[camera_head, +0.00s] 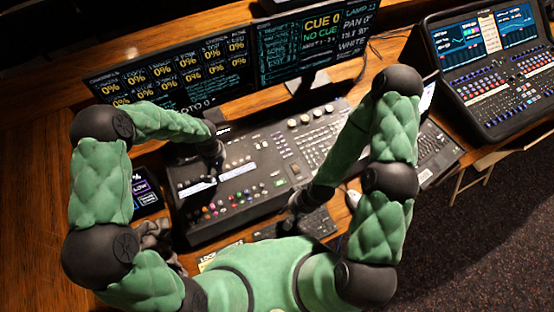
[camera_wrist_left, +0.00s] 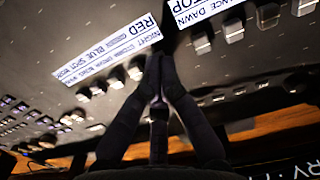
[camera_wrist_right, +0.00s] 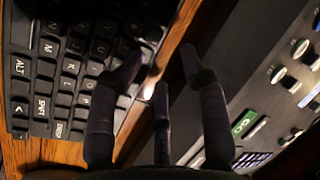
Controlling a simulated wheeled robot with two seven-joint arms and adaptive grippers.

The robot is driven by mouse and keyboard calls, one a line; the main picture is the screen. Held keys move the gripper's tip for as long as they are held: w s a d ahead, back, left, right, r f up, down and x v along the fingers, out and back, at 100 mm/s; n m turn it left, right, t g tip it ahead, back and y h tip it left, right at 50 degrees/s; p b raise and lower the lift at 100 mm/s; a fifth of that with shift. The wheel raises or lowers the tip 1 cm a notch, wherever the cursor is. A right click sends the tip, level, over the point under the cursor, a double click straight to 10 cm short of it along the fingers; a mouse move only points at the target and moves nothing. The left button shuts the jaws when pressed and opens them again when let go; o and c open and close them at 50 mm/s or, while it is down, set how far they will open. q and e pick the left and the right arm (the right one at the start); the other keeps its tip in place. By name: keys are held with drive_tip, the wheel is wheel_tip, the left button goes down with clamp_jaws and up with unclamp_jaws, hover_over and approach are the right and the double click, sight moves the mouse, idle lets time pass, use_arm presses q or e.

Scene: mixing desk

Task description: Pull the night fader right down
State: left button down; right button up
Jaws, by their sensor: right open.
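The lighting desk (camera_head: 240,200) stands in the middle of the head view. Its white label strips (camera_wrist_left: 105,50) show in the left wrist view, with "NIGHT" near the end of the left strip, beside my fingers. A row of pale fader caps (camera_wrist_left: 116,79) runs along the strips. My left gripper (camera_wrist_left: 160,60) points down at this row with its fingertips together, at the gap between the two strips; it also shows in the head view (camera_head: 215,162). Any cap at the fingertips is hidden. My right gripper (camera_wrist_right: 160,68) is open and empty above a keyboard's edge.
A black keyboard (camera_wrist_right: 70,70) lies in front of the desk. Two monitors (camera_head: 180,70) stand behind it. A laptop (camera_head: 435,145) and a second mixing console (camera_head: 490,65) are at right. A small lit tablet (camera_head: 145,190) is at left. Other caps stand close beside my left fingers.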

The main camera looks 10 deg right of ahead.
use_arm(q)
drive_tip(key=shift+w+r+p, duration=0.15)
drive_tip(key=shift+r+p, duration=0.2)
drive_tip(key=shift+r, duration=0.25)
use_arm(e)
drive_tip(key=shift+w+r, duration=0.3)
drive_tip(key=shift+w, duration=0.1)
use_arm(q)
drive_tip(key=shift+r+p, duration=0.9)
drive_tip(key=shift+r, duration=0.95)
use_arm(e)
drive_tip(key=shift+s+r, duration=0.15)
drive_tip(key=shift+r, duration=0.75)
drive_tip(key=shift+r+p, duration=1.25)
use_arm(q)
wheel_tip(320, 180, up, 5)
use_arm(e)
drive_tip(key=shift+f, duration=0.1)
drive_tip(key=shift+f, duration=0.1)
use_arm(q)
drive_tip(key=s+d+r+b, duration=0.2)
drive_tip(key=s+d, duration=0.1)
drive_tip(key=s, duration=0.8)
drive_tip(key=shift+s+d+b, duration=0.15)
drive_tip(key=shift+s+b, duration=0.15)
drive_tip(key=shift+b, duration=0.1)
use_arm(e)
wheel_tip(320, 180, down, 2)
drive_tip(key=shift+f, duration=0.2)
